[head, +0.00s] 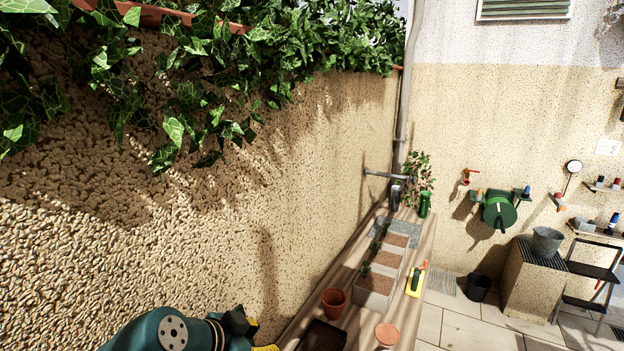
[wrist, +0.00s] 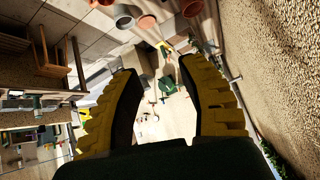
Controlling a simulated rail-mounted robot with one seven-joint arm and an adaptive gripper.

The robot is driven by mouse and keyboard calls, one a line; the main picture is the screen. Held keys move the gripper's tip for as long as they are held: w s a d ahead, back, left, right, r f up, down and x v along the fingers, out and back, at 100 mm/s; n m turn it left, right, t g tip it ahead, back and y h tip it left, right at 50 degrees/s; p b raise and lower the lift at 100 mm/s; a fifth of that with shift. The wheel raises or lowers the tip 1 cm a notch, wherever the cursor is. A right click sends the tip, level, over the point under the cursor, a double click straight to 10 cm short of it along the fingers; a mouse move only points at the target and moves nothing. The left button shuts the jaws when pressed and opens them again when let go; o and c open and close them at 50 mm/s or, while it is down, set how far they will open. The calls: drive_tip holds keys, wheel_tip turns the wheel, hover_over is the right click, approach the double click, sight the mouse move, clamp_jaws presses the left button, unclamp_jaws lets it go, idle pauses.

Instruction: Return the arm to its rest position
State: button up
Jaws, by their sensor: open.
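My arm (head: 170,333), teal and dark, shows at the bottom edge of the head view, beside the rough wall and left of the wooden bench. A bit of yellow finger shows at its right end; the rest is cut off by the frame. In the wrist view my gripper (wrist: 158,68) is open, with its two yellow and black fingers spread apart. Nothing is between the fingers within reach; a green hose reel (wrist: 172,82) and a sunlit wall show far beyond the gap.
The bench (head: 310,306) carries a terracotta pot (head: 333,302), a dark tray (head: 322,337), a planter box (head: 373,288) and a yellow-handled tool (head: 415,280). Ivy (head: 200,90) hangs over the rough wall (head: 200,240). Paved floor (head: 452,325) lies right of the bench.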

drive_tip(key=s+d+r+t+y+p, duration=0.1)
drive_tip(key=s+d+r+t+p, duration=0.3)
drive_tip(key=d, duration=0.6)
drive_tip(key=d+r+t, duration=0.1)
drive_tip(key=d+r, duration=0.5)
drive_tip(key=d, duration=0.3)
drive_tip(key=s+a+r+n+t+y, duration=0.1)
drive_tip(key=s+r+n+t, duration=0.3)
drive_tip(key=s+r, duration=0.3)
drive_tip(key=s+r+n+t+y, duration=0.2)
drive_tip(key=s+r+n+t, duration=0.3)
drive_tip(key=r, duration=0.8)
drive_tip(key=shift+s+a+r+t+y+p, duration=0.3)
drive_tip(key=shift+s+a+r+t+p, duration=0.15)
drive_tip(key=shift+s, duration=0.45)
